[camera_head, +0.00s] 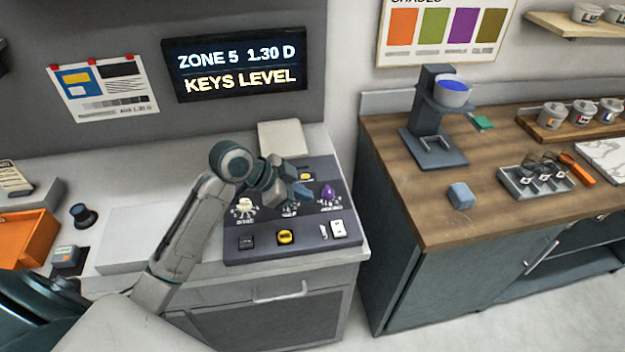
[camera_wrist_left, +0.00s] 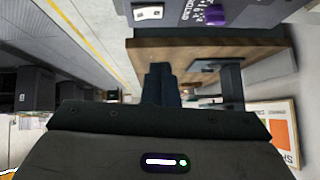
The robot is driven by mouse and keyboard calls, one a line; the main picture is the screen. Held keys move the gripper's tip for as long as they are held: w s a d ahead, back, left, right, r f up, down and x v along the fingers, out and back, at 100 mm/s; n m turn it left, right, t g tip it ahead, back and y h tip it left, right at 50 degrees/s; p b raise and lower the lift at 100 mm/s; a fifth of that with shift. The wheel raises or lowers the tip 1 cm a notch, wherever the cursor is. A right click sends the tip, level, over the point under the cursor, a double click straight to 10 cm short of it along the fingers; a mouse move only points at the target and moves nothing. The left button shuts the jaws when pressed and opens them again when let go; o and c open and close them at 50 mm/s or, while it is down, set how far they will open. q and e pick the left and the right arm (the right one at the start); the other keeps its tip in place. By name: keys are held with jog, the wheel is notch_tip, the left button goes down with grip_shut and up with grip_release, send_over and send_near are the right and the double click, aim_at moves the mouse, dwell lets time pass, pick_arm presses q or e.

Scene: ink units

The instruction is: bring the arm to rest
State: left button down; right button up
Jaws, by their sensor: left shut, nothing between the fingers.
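My left arm comes in from the lower left in the head view. Its gripper (camera_head: 302,194) hangs over the dark control panel (camera_head: 262,254) on the white cabinet, in front of the panel's middle part. The fingers are shut with nothing between them. In the left wrist view the closed dark fingers (camera_wrist_left: 160,84) point toward the wooden counter, with the panel edge at the top. The gripper hides part of the panel's middle. My right gripper is in neither view.
The panel carries a cream knob (camera_head: 244,206), a purple knob (camera_head: 329,194) and a yellow button (camera_head: 285,237). A screen (camera_head: 238,68) reads "ZONE 5 1.30 D KEYS LEVEL".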

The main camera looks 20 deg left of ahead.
pick_arm(q)
jog(key=shift+s, duration=0.1)
jog(key=s+f, duration=0.1)
jog(key=s+f+n, duration=0.1)
jog(key=s+f, duration=0.1)
jog(key=s+f+n+y, duration=0.1)
jog(key=f, duration=0.1)
jog(key=shift+s+d+f, duration=0.25)
jog(key=shift+d, duration=0.1)
jog(key=s+a+f+n+g+y, duration=0.1)
jog(key=s+a+f+n+y, duration=0.25)
jog(key=s, duration=0.75)
jog(key=s+f+n+g+y, duration=0.1)
jog(key=s+f+n+y, duration=0.35)
jog(key=s, duration=0.65)
notch_tip(320, 180, down, 38)
jog(key=s+a+n+g+h+b, duration=0.1)
jog(key=s+a+g+h+b, duration=0.15)
jog(key=b, duration=0.25)
jog(key=s+a+f+b, duration=0.1)
jog(key=s+f+b, duration=0.2)
jog(key=s+f, duration=1.3)
notch_tip(320, 180, down, 4)
jog(key=shift+s+y, duration=0.3)
jog(key=shift+y, duration=0.15)
